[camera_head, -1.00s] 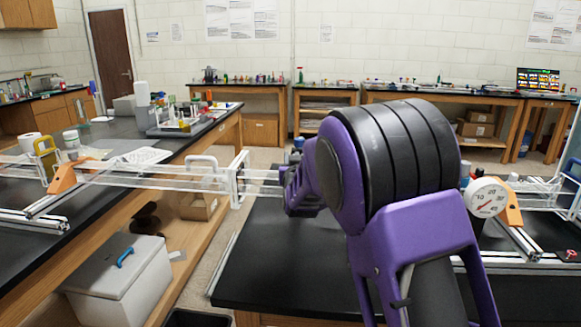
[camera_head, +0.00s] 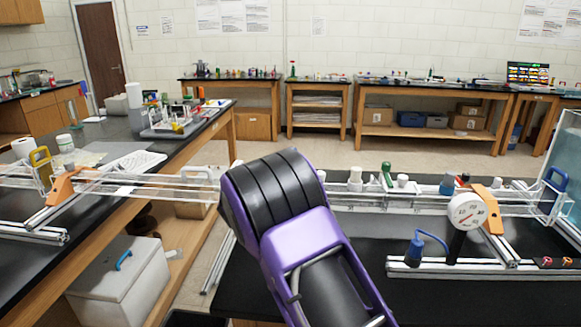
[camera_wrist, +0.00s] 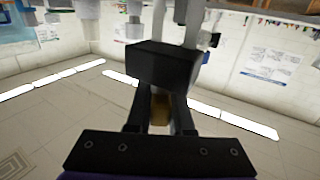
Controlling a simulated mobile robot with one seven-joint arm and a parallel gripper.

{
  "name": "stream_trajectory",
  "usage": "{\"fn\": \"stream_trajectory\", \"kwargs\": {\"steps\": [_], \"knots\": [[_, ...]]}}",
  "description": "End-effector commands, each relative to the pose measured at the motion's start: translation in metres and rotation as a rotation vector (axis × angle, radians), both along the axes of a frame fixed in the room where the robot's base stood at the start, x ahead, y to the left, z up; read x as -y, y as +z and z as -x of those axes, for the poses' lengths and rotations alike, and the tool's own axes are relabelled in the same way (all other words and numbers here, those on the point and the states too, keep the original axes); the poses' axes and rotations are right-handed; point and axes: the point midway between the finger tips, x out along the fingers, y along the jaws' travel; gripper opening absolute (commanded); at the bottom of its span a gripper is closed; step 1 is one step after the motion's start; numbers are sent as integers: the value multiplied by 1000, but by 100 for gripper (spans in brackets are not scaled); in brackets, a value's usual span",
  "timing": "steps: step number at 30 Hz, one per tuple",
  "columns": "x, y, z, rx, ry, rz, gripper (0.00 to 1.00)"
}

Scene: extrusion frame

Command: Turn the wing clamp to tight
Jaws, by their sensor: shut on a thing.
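In the wrist view my gripper (camera_wrist: 161,98) has its two dark fingers close together, reaching up to a black block (camera_wrist: 162,64). A small tan piece (camera_wrist: 160,113) shows between the fingers. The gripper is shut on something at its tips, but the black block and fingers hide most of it. I cannot make out the wing clamp's shape or its angle. In the head view my purple arm hides the gripper and the part of the frame behind it.
The clear rail frame (camera_head: 110,180) runs behind my arm. A grey lidded box (camera_head: 118,285) stands at lower left.

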Motion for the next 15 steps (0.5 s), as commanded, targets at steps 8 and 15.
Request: {"fn": "stream_trajectory", "kwargs": {"steps": [8,15], "knots": [[2,0,0,0,-49,1,0],[2,0,1,2,-54,1,0]]}}
